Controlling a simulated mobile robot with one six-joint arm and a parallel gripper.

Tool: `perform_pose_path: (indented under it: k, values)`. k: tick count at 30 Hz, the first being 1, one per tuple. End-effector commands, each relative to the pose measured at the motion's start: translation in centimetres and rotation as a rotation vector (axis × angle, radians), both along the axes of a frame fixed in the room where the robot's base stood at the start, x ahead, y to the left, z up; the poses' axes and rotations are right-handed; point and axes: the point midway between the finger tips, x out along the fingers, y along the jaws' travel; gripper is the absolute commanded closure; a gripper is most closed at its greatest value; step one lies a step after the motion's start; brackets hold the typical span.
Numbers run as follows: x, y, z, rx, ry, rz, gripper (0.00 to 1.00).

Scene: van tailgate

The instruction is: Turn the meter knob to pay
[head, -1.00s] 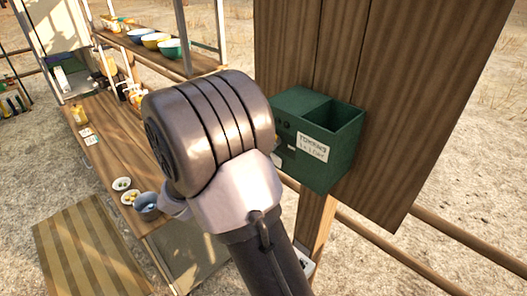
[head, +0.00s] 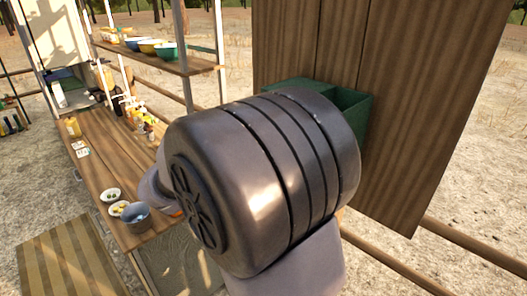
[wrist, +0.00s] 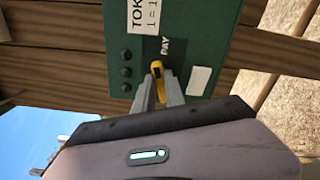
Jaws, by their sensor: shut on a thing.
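The meter is a green box (head: 355,103) on a wooden board. In the head view my arm hides most of it, including its knob and my gripper. In the wrist view its green front (wrist: 205,40) fills the upper middle. The small yellow knob (wrist: 157,68) sits beside the word PAY, which is turned sideways in the picture. My gripper (wrist: 160,84) is shut on the knob, with a grey finger on each side of it. The fingers partly cover the knob's lower part.
Several dark round buttons (wrist: 126,72) and a white label (wrist: 199,80) flank the knob. The wooden board (head: 420,120) stands behind the meter. At left is a wooden counter (head: 100,170) with bowls and bottles. Sandy ground lies around.

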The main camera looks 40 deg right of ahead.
Motion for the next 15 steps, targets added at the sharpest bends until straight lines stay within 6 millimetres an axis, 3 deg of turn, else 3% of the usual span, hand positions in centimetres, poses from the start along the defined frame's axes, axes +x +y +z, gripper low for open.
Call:
perform_pose_path:
  k: [15]
  values:
    - [-0.07,-0.01,-0.44,0.025,-0.312,-0.001,1.0]
